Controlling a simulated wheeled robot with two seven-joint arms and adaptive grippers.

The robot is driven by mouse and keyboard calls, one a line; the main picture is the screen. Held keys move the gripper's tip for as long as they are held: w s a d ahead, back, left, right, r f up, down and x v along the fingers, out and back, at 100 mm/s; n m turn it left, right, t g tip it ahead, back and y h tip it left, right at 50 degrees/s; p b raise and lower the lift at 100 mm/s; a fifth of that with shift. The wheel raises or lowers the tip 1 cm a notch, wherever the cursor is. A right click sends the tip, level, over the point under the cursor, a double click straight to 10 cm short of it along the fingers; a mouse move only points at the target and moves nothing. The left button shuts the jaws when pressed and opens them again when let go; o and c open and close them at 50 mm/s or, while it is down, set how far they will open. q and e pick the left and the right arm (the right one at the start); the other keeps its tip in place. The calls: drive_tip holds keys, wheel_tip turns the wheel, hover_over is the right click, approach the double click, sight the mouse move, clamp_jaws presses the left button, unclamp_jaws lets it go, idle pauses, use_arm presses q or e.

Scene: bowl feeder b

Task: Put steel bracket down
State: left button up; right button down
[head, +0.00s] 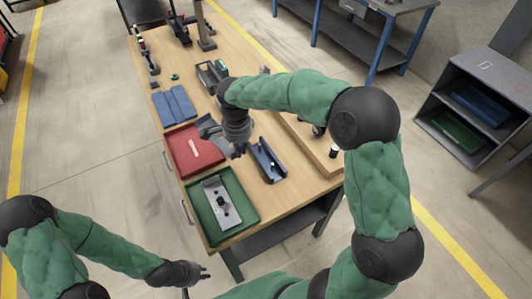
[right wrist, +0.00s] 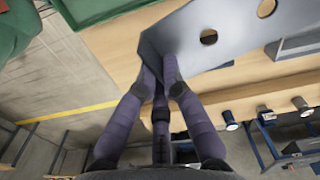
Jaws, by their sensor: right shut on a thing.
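The steel bracket (right wrist: 225,38) is a flat grey plate with round holes in the right wrist view. My right gripper (right wrist: 165,85) is shut on its edge. In the head view my right gripper (head: 236,146) is above the workbench by the red tray (head: 181,160), with a grey piece (head: 207,122) beside it that looks like the bracket. The gripper hides part of it. I cannot tell its exact height above the bench. My left gripper (head: 196,272) is off the bench at the lower left, empty, with its fingers apart.
A green tray (head: 248,213) holds a metal plate with a dark part. A blue-grey channel (head: 268,161) lies to its upper right. The red tray holds a pale strip.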

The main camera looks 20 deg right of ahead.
drive_tip(key=r+m, duration=0.1)
drive_tip(key=w+r+m, duration=0.1)
drive_tip(key=shift+a+r+m+p, duration=0.2)
drive_tip(key=shift+m+p, duration=0.1)
drive_tip(key=shift+m, duration=0.1)
drive_tip(key=shift+s+d, duration=0.1)
drive_tip(key=shift+s+d+f+b, duration=0.4)
drive_tip(key=shift+s+d+f, duration=0.6)
drive_tip(key=shift+d+f, duration=1.1)
drive_tip(key=shift+s+d+f+b, duration=0.45)
drive_tip(key=shift+s+d+f, duration=0.5)
drive_tip(key=shift+d+f, duration=1.15)
drive_tip(key=shift+s+d+f+b, duration=0.4)
drive_tip(key=shift+s+d+f, duration=0.6)
drive_tip(key=shift+d+f, duration=1.1)
drive_tip(key=shift+a+f, duration=0.15)
drive_tip(key=shift+f, duration=0.05)
drive_tip(key=shift+f+b, duration=0.35)
drive_tip(key=shift+b, duration=0.05)
drive_tip(key=shift+f, duration=0.25)
